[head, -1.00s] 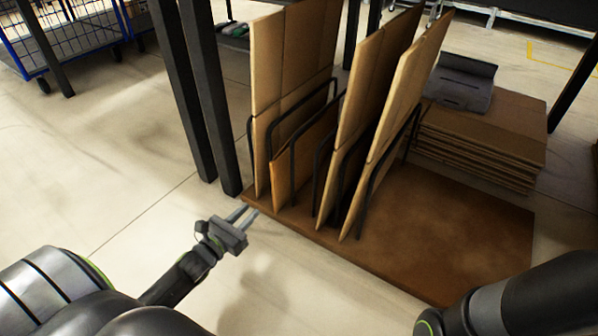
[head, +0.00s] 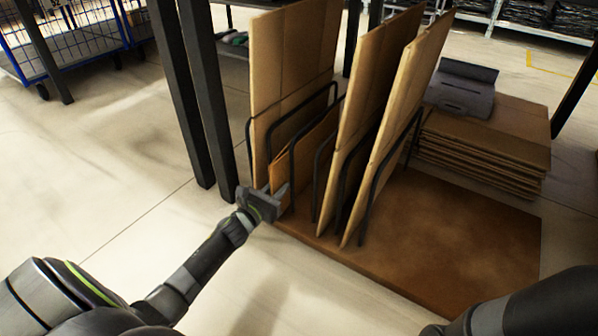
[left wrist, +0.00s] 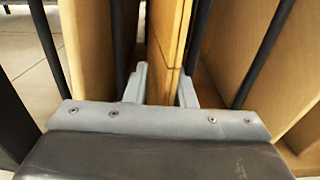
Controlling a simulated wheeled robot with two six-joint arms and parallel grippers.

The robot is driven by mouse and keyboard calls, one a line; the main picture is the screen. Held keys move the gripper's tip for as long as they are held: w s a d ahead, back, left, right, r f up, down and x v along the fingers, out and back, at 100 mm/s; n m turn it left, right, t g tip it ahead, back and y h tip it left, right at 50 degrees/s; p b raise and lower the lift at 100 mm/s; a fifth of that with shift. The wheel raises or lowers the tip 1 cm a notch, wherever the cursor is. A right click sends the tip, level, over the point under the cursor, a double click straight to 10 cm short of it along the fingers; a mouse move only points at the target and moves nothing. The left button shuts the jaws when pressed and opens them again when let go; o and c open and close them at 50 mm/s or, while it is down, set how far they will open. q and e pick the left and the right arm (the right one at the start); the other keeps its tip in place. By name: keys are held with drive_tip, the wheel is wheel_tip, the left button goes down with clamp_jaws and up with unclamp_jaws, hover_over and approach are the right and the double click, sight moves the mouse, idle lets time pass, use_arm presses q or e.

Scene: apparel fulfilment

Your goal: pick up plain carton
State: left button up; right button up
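Flat brown cartons stand upright in a black wire rack. A shorter plain carton (head: 307,143) leans in a slot right of the tall left carton (head: 268,75). My left gripper (head: 272,188) is at the near edge of the shorter carton, low at the rack's front. In the left wrist view, its two fingers (left wrist: 161,90) are apart, one on each side of a carton edge (left wrist: 166,40). A firm grip does not show. The fingertips are partly hidden beside the board. My right arm shows at the bottom right, but its gripper is out of view.
Black rack wires (head: 318,185) stand close beside the left gripper. Two more tall cartons (head: 375,75) (head: 408,100) lean to the right. A flat carton stack (head: 480,150) bears a grey item (head: 462,88). Dark posts (head: 205,100) stand at left. The brown base (head: 450,235) is clear in front.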

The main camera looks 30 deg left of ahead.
use_arm(q)
drive_tip(key=shift+w, duration=0.8)
clamp_jaws()
drive_tip(key=shift+d, duration=0.1)
drive_tip(key=shift+r, duration=0.15)
